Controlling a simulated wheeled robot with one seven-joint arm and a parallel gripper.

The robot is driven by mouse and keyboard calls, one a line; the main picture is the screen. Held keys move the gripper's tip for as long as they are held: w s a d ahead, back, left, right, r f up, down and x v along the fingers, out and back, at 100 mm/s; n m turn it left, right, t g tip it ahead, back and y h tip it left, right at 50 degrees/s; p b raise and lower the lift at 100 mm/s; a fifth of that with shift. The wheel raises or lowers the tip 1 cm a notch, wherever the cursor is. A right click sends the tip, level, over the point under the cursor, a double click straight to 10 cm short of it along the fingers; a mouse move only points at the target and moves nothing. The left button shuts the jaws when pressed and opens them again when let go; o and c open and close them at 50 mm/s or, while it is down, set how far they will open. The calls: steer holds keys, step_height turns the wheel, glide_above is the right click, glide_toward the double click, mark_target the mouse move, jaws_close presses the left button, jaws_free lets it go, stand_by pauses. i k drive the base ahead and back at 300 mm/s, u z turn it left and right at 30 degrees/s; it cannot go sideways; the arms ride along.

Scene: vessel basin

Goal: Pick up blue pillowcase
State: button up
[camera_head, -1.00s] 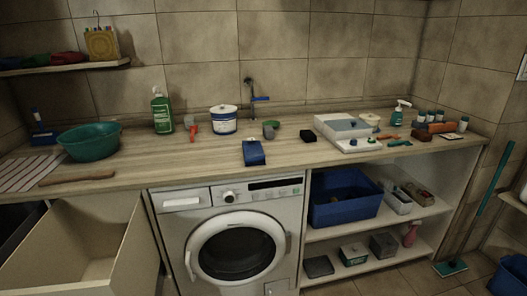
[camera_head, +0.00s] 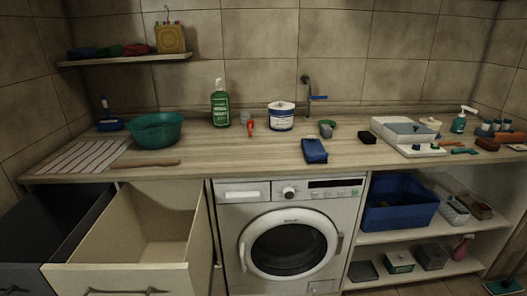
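A blue folded or box-like item (camera_head: 314,151) lies on the wooden counter, near its front edge above the washing machine. On the wall shelf at the upper left, a dark blue folded cloth (camera_head: 84,52) lies beside a green one (camera_head: 111,50) and a red one (camera_head: 136,48). I cannot tell which of these blue things is the pillowcase. My gripper is not in view.
The washing machine (camera_head: 290,246) stands under the counter (camera_head: 240,160). An open drawer (camera_head: 120,275) juts out at the lower left. A teal basin (camera_head: 155,131), a green bottle (camera_head: 220,104) and a white tub (camera_head: 281,116) stand on the counter. A blue crate (camera_head: 400,216) sits below.

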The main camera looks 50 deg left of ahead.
mark_target(314, 150)
steer(key=u, duration=0.9)
steer(key=i, duration=1.5)
steer(key=z, duration=0.05)
